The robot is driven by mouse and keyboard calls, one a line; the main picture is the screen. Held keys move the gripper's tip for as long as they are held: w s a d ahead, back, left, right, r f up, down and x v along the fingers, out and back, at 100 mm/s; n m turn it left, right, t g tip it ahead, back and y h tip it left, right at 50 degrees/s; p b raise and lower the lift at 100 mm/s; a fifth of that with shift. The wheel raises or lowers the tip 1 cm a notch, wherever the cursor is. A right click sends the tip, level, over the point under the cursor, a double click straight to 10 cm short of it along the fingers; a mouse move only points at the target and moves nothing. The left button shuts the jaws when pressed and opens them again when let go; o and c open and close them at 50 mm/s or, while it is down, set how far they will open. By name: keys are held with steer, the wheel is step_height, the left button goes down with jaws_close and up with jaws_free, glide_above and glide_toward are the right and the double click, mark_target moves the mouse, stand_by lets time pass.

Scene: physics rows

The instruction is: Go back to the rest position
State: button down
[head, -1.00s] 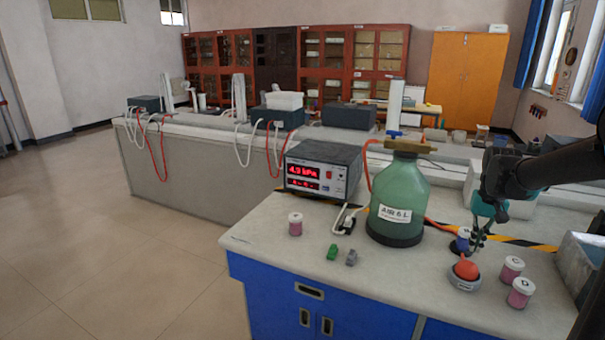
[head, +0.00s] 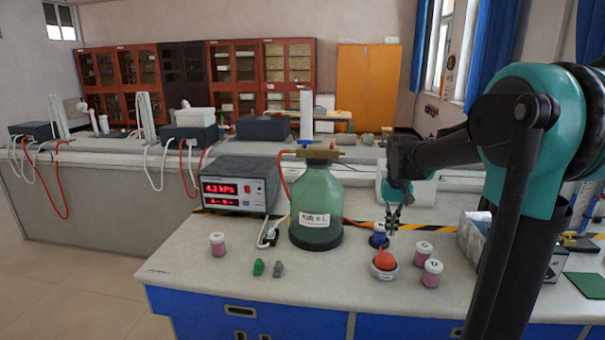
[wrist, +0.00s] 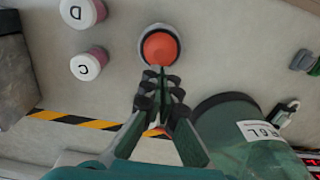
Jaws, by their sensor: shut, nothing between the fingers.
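My gripper (head: 393,222) hangs over the right part of the bench, fingers pointing down, shut and empty. In the wrist view my gripper (wrist: 161,75) has its fingertips together, just below the orange bulb in the picture. The orange-red rubber bulb (head: 385,261) sits in a small grey cup on the bench; it also shows in the wrist view (wrist: 160,48). My gripper is above and apart from it. A blue-bodied jar with a white lid (head: 379,235) stands behind the bulb, beside the fingers in the picture.
A green glass bottle (head: 318,200) stands left of my gripper, beside a pressure meter (head: 233,186). Pink jars (head: 432,273) stand right of the bulb, another jar (head: 218,244) at left. Green and grey small pieces (head: 259,267) lie in front.

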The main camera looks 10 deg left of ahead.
steer(key=s+d+f+t, duration=0.2)
steer(key=s+f, duration=0.5)
steer(key=s, duration=0.4)
steer(key=s+d+f+t, duration=0.2)
steer(key=s+f, duration=0.5)
steer(key=s, duration=0.3)
steer(key=shift+s+f, duration=0.25)
steer(key=shift+s, duration=0.1)
stand_by(5.5)
